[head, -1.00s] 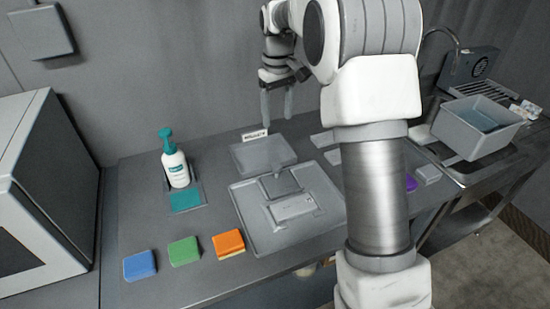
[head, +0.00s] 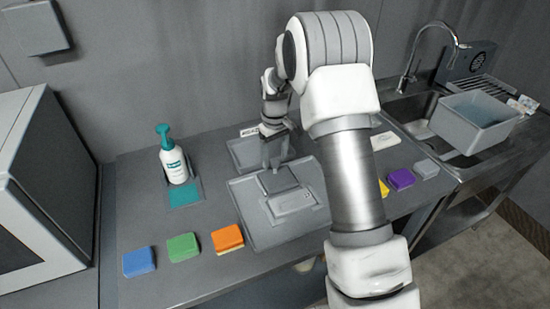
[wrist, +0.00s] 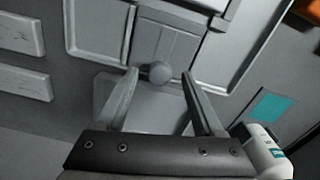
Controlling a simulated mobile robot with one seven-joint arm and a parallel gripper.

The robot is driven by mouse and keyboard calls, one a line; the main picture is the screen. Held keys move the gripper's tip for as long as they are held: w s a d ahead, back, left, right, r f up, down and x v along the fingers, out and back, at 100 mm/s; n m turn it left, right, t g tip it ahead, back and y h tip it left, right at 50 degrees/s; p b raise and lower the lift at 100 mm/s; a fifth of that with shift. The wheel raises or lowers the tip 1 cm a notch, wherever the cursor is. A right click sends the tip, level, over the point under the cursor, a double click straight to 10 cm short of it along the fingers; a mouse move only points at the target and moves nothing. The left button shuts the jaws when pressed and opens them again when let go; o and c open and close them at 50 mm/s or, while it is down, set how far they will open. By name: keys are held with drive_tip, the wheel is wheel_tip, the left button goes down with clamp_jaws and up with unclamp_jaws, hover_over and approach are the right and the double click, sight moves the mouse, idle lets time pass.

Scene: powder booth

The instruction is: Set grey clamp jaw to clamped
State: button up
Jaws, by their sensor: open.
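The grey clamp jaw (head: 278,181) is a flat plate with a raised block (head: 293,202) in front of it, on a grey tray (head: 252,228) on the bench. In the wrist view the jaw plate (wrist: 170,42) has a round grey knob (wrist: 160,72) at its near edge. My gripper (head: 276,166) is low over the back edge of the jaw, fingers pointing down. In the wrist view my gripper (wrist: 160,76) is open, one finger on each side of the knob, with gaps visible. Whether the jaw is raised or flat is hard to tell.
A white pump bottle (head: 175,162) stands left of the tray behind a teal square (head: 185,194). Blue (head: 139,262), green (head: 183,247) and orange (head: 228,239) sponges lie along the front. A sink with a grey tub (head: 475,122) is at right.

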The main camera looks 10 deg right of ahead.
drive_tip(key=shift+f, duration=0.45)
clamp_jaws()
idle(1.2)
